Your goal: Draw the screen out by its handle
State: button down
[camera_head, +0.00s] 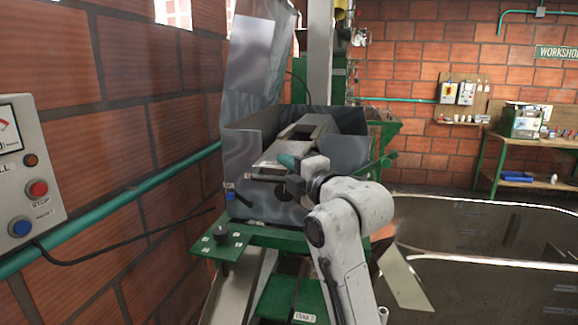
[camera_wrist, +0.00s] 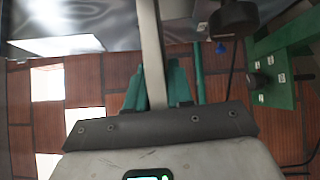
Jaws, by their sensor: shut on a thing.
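The pulper housing (camera_head: 348,153) is a grey metal box with its tall lid (camera_head: 258,55) standing raised. The screen (camera_head: 272,149), a pale metal piece, shows at the open front of the housing. My gripper (camera_head: 289,161), with teal fingertips, is at the front of it, shut on the screen's handle. In the wrist view, a pale bar (camera_wrist: 151,45), which I take for the handle, runs between the two teal fingers (camera_wrist: 158,88). The exact contact is hidden by the fingers in the head view. A dark round knob (camera_wrist: 234,18) is beside the bar, apart from the fingers.
A green stand (camera_head: 265,240) with a small black knob lies below the housing. A brick wall with a green pipe and a control box (camera_head: 28,170) is close at left. A large metal tank (camera_head: 490,230) is at right. A workbench (camera_head: 535,141) stands far back right.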

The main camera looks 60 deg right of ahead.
jog(key=shift+s+a+r, duration=0.1)
jog(key=shift+s+a, duration=0.2)
jog(key=shift+a, duration=0.5)
jog(key=shift+s+a, duration=0.25)
jog(key=shift+a, duration=0.5)
